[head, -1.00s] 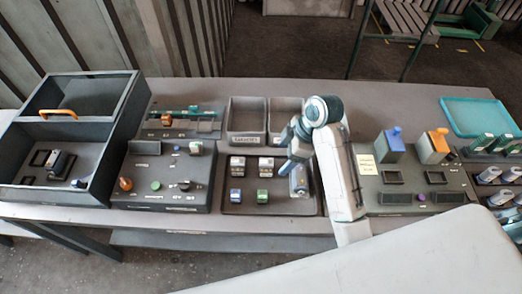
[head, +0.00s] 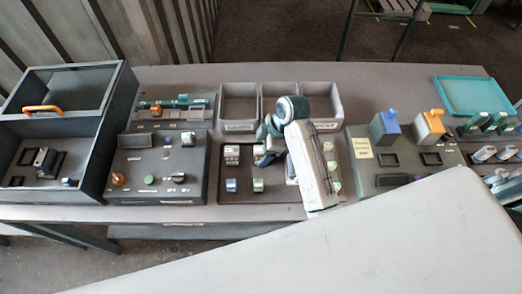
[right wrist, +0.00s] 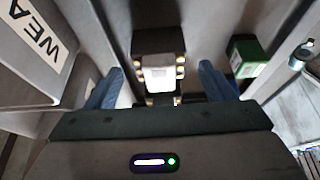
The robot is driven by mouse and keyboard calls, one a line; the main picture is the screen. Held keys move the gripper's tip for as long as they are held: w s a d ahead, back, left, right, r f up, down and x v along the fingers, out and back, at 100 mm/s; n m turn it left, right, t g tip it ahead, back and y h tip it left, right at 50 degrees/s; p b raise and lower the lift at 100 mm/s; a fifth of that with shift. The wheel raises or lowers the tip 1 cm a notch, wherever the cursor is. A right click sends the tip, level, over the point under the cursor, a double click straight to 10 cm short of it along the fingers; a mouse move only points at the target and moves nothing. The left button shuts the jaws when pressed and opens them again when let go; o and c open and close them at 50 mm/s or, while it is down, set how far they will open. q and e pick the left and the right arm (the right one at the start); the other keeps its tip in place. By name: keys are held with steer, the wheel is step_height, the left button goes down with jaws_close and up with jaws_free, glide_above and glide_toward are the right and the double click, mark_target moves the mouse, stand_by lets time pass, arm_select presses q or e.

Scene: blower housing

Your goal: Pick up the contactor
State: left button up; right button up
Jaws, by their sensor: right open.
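A dark block with a white label and brass terminals, seemingly the contactor (right wrist: 160,72), stands between the two blue fingertips of my right gripper (right wrist: 162,88) in the right wrist view. The fingers are open, with a gap on each side of the block. In the head view, my right gripper (head: 268,155) is low over the dark tray (head: 243,204), partly hidden by my arm. Small blocks on that tray include a pale one (head: 231,155), a blue-and-white one (head: 231,185) and a green-and-white one (head: 258,185). My left gripper is out of view.
Grey bins (head: 239,105) stand directly behind the tray; a labelled wall (right wrist: 35,50) is close on the left in the wrist view. A green block (right wrist: 247,58) is just right of the right finger. A panel with blue (head: 386,128) and orange parts (head: 429,127) lies right.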

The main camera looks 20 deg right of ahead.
steer(key=shift+a+f, duration=0.3)
steer(key=shift+f, duration=0.35)
steer(key=shift+w+f, duration=0.1)
steer(key=shift+f, duration=0.05)
steer(key=c, duration=0.9)
steer(key=shift+c, duration=0.5)
steer(key=shift+r, duration=0.2)
